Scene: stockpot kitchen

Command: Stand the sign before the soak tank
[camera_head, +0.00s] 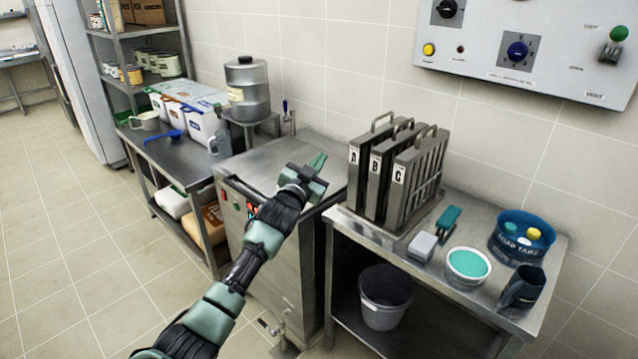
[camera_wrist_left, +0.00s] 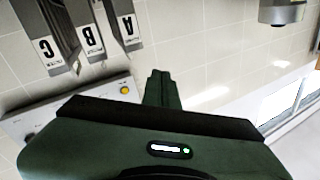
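The steel cabinet with buttons on its front (camera_head: 235,212), which looks like the soak tank, stands left of the worktable in the head view. I see no sign that I can make out in either view. My left gripper (camera_head: 314,168) is above the cabinet's top, close to its right side. Its fingers look together in the left wrist view (camera_wrist_left: 160,88), with nothing visible between them. The arm hides part of the cabinet's front and the floor before it. My right gripper is in neither view.
Right of the cabinet, a worktable (camera_head: 432,272) holds a rack of tall panels marked A, B and C (camera_head: 400,180), a teal tub (camera_head: 468,265) and a blue bucket (camera_head: 521,236). A grey bin (camera_head: 386,297) is below. Tiled floor (camera_head: 90,250) at left is clear.

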